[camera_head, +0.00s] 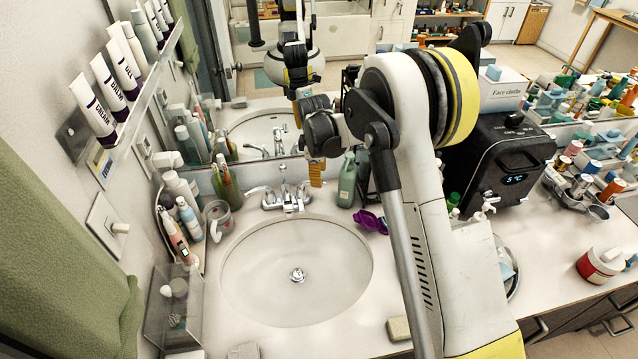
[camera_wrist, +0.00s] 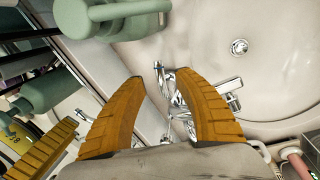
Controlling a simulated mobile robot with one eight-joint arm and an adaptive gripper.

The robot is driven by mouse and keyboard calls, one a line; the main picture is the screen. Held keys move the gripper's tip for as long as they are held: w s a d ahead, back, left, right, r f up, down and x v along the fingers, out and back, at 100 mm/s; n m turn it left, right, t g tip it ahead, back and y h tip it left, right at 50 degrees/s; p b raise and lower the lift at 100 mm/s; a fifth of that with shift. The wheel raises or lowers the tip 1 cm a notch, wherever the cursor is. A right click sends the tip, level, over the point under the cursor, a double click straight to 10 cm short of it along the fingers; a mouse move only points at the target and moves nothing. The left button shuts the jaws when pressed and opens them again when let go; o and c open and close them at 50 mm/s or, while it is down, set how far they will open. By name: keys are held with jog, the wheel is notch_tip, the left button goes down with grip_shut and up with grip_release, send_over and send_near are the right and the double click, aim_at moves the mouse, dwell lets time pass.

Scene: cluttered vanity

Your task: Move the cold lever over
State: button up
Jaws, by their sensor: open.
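The chrome faucet (camera_head: 287,197) stands at the back of the white sink, with a lever on each side. Its right lever (camera_head: 305,190), presumably the cold one, is just left of my gripper (camera_head: 317,184). No hot or cold mark is readable. In the wrist view my gripper (camera_wrist: 161,77) is open, with two orange ribbed fingers apart. The right lever (camera_wrist: 160,70) shows in the gap near the fingertips; I cannot tell whether either finger touches it. The spout (camera_wrist: 229,90) points over the sink. The fingers partly hide the faucet body and left lever.
A green pump bottle (camera_head: 348,180) stands close right of my gripper. A purple item (camera_head: 371,222) lies on the counter nearby. A mug (camera_head: 218,220) and several bottles crowd the left. The mirror is close behind the faucet. The sink bowl (camera_head: 255,265) is clear.

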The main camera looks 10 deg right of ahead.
jog(key=f, duration=0.4)
jog(key=shift+w+d, duration=0.15)
jog(key=shift+w, duration=0.2)
grip_shut()
